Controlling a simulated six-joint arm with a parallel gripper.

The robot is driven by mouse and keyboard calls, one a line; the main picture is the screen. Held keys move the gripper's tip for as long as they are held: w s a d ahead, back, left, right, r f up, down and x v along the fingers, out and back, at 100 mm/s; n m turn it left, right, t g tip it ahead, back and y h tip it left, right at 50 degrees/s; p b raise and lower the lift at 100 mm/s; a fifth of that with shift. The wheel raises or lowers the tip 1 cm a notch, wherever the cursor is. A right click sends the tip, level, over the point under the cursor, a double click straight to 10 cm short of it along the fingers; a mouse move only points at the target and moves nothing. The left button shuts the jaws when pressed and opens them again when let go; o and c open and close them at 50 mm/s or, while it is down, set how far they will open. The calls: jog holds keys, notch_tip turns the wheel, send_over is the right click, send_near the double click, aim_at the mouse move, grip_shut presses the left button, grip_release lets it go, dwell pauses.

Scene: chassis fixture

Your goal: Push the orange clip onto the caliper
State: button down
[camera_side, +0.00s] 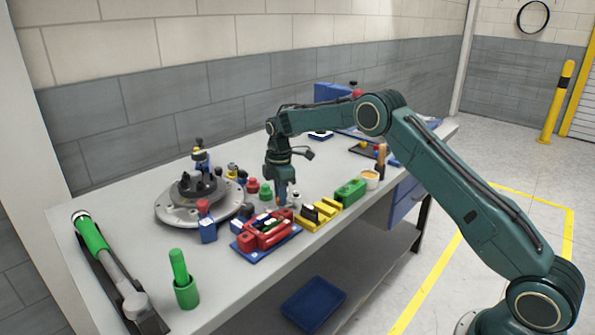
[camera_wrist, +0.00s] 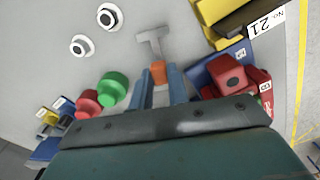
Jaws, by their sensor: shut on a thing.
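My gripper (camera_side: 283,193) is low over the table, behind the red caliper (camera_side: 266,231) on its blue base (camera_side: 248,246). In the wrist view my gripper's two blue fingers (camera_wrist: 161,84) are shut on the small orange clip (camera_wrist: 158,71). A grey T-shaped piece (camera_wrist: 152,40) shows just beyond the clip; I cannot tell whether they are joined. The red caliper (camera_wrist: 236,80) is right of the fingers in the wrist view, apart from the clip. The clip is barely visible in the side view.
A yellow holder (camera_side: 318,215) and a green block (camera_side: 350,192) stand right of the caliper. A round grey fixture (camera_side: 172,212) is at left. Green (camera_wrist: 113,88) and red (camera_wrist: 88,103) knobs stand close left of the fingers. Two white ring-shaped pieces (camera_wrist: 109,17) lie beyond.

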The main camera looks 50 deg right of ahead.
jog(key=shift+r, duration=0.25)
jog(key=shift+r, duration=0.4)
jog(key=shift+r, duration=0.3)
jog(key=shift+r, duration=1.45)
jog(key=shift+s+a+r, duration=0.2)
jog(key=shift+a+r, duration=0.15)
jog(key=shift+a, duration=0.2)
jog(key=s+a+r+n, duration=0.4)
jog(key=s+a+r, duration=0.2)
jog(key=a, duration=0.4)
jog(key=shift+s+a+r, duration=0.15)
jog(key=shift+a+r, duration=0.1)
jog(key=shift+r, duration=0.2)
jog(key=shift+f, duration=0.2)
